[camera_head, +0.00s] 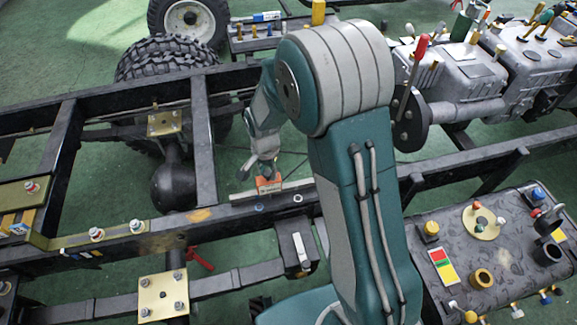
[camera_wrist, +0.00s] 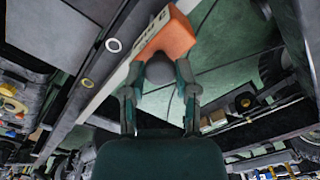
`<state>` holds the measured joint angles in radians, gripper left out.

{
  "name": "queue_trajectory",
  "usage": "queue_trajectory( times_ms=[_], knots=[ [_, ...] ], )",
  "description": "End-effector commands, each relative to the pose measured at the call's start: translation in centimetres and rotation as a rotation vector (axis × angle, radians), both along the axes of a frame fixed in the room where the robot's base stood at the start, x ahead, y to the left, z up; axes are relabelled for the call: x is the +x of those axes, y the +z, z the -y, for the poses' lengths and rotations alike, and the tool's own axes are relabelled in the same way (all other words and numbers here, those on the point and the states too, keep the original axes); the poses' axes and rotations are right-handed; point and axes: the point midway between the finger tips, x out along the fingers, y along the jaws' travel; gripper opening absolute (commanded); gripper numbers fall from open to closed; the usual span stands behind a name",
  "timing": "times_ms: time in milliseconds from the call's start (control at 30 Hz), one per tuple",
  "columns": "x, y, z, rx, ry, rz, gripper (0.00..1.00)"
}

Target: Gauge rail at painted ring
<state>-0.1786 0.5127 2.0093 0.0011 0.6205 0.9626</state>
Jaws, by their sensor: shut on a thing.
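An orange gauge block (camera_head: 268,185) with a pale label shows below my gripper (camera_head: 262,168) in the head view. In the wrist view the orange block (camera_wrist: 172,38) lies against a long cream bar (camera_wrist: 104,92), and a round grey knob (camera_wrist: 160,70) sits at its near side. My gripper (camera_wrist: 161,72) is shut on the gauge around this knob. The bar lies along the dark chassis rail (camera_head: 225,213); whether it touches the rail is unclear. A white ring (camera_head: 298,198) marks the rail, right of the orange block.
A dark cross member (camera_head: 203,140) stands left of my gripper. A tyre (camera_head: 165,57) lies behind it, and a grey engine block (camera_head: 465,85) stands at the right. A cluttered dark tray (camera_head: 500,265) is at the front right. Green floor shows between the rails.

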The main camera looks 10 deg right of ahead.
Motion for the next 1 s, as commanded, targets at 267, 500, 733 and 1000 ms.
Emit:
queue_trajectory(
  times_ms=[267, 500, 733, 1000],
  knots=[
    [0.1, 0.0, -3.9, 0.0, 0.001, 0.004, 0.0],
    [0.1, 0.0, -3.9, 0.001, -0.001, 0.004, 0.0],
    [0.1, 0.0, -4.0, 0.0, -0.001, 0.003, 0.73],
    [0.0, 0.0, -4.0, -0.001, 0.0, 0.002, 0.73]
  ],
)
